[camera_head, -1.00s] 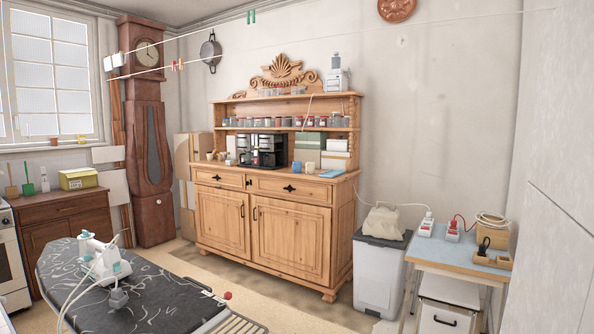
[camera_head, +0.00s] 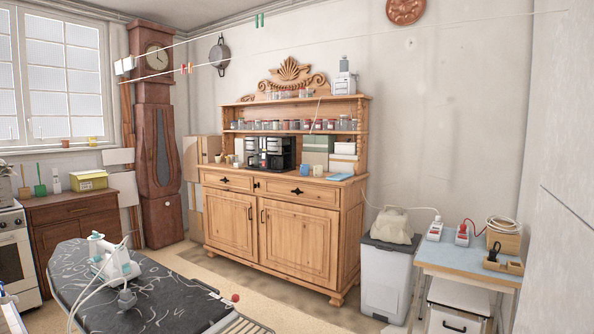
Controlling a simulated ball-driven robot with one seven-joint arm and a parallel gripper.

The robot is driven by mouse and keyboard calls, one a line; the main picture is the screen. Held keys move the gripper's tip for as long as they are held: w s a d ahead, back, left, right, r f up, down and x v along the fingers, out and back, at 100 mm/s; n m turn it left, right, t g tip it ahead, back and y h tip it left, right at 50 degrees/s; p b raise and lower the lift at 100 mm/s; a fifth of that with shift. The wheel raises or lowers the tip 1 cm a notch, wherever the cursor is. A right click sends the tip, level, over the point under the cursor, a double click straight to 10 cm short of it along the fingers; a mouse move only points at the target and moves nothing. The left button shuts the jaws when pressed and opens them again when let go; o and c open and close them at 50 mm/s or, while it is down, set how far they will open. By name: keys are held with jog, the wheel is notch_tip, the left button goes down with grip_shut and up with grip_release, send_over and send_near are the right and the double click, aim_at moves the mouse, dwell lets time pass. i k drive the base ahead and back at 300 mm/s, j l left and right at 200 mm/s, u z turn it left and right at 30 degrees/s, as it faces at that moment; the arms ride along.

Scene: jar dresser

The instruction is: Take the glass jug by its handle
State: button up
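A wooden dresser (camera_head: 352,208) with shelves stands against the back wall. On its worktop is a black and silver coffee machine (camera_head: 270,153). Dark rounded shapes sit in the lower part of the machine, but they are too small to tell whether one is the glass jug, and I cannot make out a handle. Small jars (camera_head: 295,125) stand in a row on the shelf above. My gripper is not in view.
An ironing board (camera_head: 165,304) with a white iron (camera_head: 113,259) and cord fills the lower left. A blue-topped table (camera_head: 462,259) and a grey-lidded bin (camera_head: 386,280) stand at the right. A blue mug (camera_head: 318,171) is right of the machine. Floor shows before the dresser.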

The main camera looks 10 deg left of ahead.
aim_at(255, 158)
jog(key=i+j+u, duration=0.2)
jog(key=i, duration=0.5)
jog(key=i+j+u, duration=0.2)
jog(key=i, duration=0.45)
jog(key=i+j+z, duration=0.1)
jog(key=i+z, duration=0.35)
jog(key=i, duration=1.5)
jog(key=i+j+u, duration=0.15)
jog(key=i+u, duration=0.15)
jog(key=i, duration=0.45)
jog(key=i+u, duration=0.35)
jog(key=i, duration=0.4)
jog(key=i+l+u, duration=0.3)
jog(key=i, duration=0.4)
jog(key=i+j, duration=0.05)
